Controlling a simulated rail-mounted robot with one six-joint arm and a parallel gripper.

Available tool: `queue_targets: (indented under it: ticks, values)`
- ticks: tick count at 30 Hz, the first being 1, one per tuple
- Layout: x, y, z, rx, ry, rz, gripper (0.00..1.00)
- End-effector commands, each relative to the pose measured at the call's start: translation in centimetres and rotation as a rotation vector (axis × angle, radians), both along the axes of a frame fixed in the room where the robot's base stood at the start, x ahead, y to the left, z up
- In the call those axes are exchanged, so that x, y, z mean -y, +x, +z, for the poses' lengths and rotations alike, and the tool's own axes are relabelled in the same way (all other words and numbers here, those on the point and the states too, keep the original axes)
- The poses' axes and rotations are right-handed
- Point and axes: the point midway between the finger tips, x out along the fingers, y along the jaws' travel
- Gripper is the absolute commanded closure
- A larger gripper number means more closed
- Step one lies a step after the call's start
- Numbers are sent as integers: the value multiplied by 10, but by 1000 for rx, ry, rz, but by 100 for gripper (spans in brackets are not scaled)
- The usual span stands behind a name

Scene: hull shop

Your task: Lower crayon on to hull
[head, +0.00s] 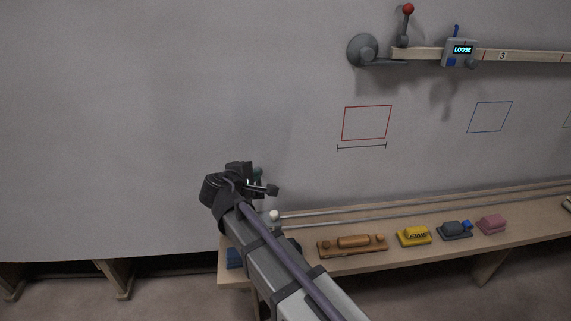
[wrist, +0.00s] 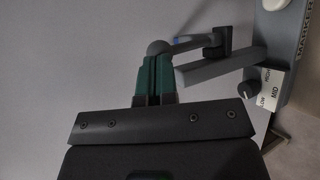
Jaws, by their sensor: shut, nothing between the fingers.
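The hull (head: 150,110) is the large grey wall filling the head view. My gripper (head: 257,178) is close in front of it, at the left end of the bench. In the wrist view my gripper's green fingers (wrist: 154,80) are shut with nothing between them. Their tips are at the rounded end of a grey lever (wrist: 185,45); I cannot tell whether they touch. The lever belongs to a grey marker unit (wrist: 300,65) with a dark knob (wrist: 248,90) and a LOW, MID, HIGH label (wrist: 270,88). A small blue part behind the lever may be the crayon; its contact with the hull cannot be seen.
A bench (head: 370,262) below holds a wooden block tool (head: 352,243), a yellow block (head: 413,236), a blue-grey item (head: 455,230) and a pink block (head: 491,224). A red outline (head: 343,122) and blue outline (head: 473,118) mark the hull. A rail carries a box reading LOOSE (head: 461,50).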

Motion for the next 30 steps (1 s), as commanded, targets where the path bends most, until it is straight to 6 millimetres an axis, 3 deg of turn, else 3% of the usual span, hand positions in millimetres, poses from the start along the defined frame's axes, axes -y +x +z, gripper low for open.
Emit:
queue_targets:
  ticks: [1, 7, 18, 30]
  values:
    - [-8, 0, 2, -15, -1, 10, 100]
    - [-4, 0, 0, -11, -2, 6, 100]
    - [-3, 0, 16, -8, -1, 5, 100]
    - [-4, -2, 19, -8, -1, 5, 100]
